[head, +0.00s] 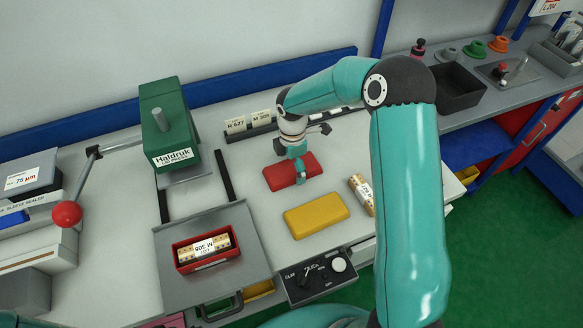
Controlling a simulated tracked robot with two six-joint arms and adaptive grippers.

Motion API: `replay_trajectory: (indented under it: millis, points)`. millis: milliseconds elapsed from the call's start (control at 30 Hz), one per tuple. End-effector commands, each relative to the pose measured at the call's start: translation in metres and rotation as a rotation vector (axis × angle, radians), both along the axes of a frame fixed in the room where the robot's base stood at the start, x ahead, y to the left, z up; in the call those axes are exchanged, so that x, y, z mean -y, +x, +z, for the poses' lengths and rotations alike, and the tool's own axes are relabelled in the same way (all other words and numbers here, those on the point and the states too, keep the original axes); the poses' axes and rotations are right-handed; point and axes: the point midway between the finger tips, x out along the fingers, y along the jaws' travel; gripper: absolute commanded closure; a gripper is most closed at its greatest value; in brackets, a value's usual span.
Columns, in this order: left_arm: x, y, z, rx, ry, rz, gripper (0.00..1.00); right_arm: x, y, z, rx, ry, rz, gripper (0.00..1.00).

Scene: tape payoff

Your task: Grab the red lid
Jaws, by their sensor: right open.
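The red lid (279,179) lies flat on the grey bench top, behind the yellow lid. My right gripper (300,166) points down over the red lid, with its fingers in front of the lid's middle and right part in the head view. The gripper is open, and part of the lid is hidden behind it. I cannot tell whether the fingers touch the lid. My left gripper is not in view.
A yellow lid (316,215) lies just in front, with a labelled roll (361,194) to its right. A red box (206,265) holding labelled rolls sits on a grey plate before the green press (169,125). A control box (319,276) is at the front edge.

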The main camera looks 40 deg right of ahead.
Motion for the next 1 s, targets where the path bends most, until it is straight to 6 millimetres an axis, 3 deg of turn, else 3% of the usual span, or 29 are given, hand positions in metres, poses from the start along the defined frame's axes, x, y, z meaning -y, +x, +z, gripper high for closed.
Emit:
replay_trajectory:
  millis: [67,400,767,1000]
  points:
    - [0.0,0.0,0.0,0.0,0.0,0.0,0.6,0.0,0.0,0.0,0.0,0.0,0.0,0.0]
    - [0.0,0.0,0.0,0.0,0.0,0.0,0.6,0.001,0.0,0.0,0.0,0.0,-0.001,0.55]
    - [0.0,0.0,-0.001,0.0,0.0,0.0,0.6,0.001,0.0,0.003,0.002,0.0,-0.001,0.56]
    - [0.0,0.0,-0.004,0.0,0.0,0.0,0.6,0.001,0.001,0.023,0.005,-0.002,-0.001,0.56]
